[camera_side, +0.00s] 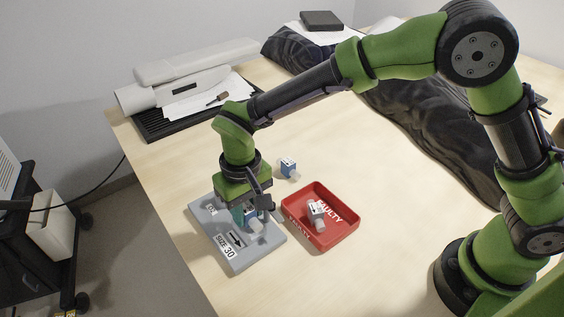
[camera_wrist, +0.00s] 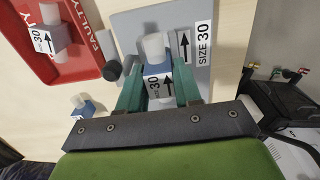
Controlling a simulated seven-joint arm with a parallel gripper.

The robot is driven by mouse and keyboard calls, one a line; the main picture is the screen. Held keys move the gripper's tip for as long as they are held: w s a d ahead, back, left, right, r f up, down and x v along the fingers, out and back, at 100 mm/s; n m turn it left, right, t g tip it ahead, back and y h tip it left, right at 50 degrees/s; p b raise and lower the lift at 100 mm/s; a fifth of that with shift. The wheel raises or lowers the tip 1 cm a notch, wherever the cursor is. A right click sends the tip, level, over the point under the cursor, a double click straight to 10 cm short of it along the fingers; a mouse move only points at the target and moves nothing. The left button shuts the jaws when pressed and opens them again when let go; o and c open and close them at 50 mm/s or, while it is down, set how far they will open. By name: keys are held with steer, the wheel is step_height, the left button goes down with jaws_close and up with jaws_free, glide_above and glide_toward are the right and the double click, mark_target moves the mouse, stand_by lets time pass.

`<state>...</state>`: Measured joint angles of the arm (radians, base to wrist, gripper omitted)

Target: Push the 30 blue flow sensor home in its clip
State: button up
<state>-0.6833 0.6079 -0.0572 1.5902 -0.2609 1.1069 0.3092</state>
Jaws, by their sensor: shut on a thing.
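My gripper (camera_side: 252,213) is low over the grey clip plate (camera_side: 238,266), pointing down. In the wrist view its two teal fingers (camera_wrist: 158,92) are shut on a blue flow sensor (camera_wrist: 158,70) with white tube ends. The sensor's white label reads 30 and has an arrow pointing up in that picture, the same way as the arrow on the plate's SIZE 30 label (camera_wrist: 203,43). The sensor is over or in the plate's clip area. The clip is hidden beneath the sensor and fingers, so I cannot tell how deep it sits.
A red tray (camera_side: 292,222) marked FAULTY stands right of the plate, holding a grey-white sensor (camera_side: 316,214) labelled 30. Another blue and white sensor (camera_side: 288,167) stands on the table behind. A dark knob (camera_wrist: 112,70) shows close to the left finger. The table front is clear.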

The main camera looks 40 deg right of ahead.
mark_target(247, 207)
steer(key=shift+f, duration=0.9)
stand_by(1.2)
steer(key=o, duration=0.9)
steer(key=shift+o, duration=1)
steer(key=shift+d+f, duration=0.1)
steer(key=shift+d, duration=0.05)
steer(key=shift+r, duration=3.7)
steer(key=shift+c, duration=0.3)
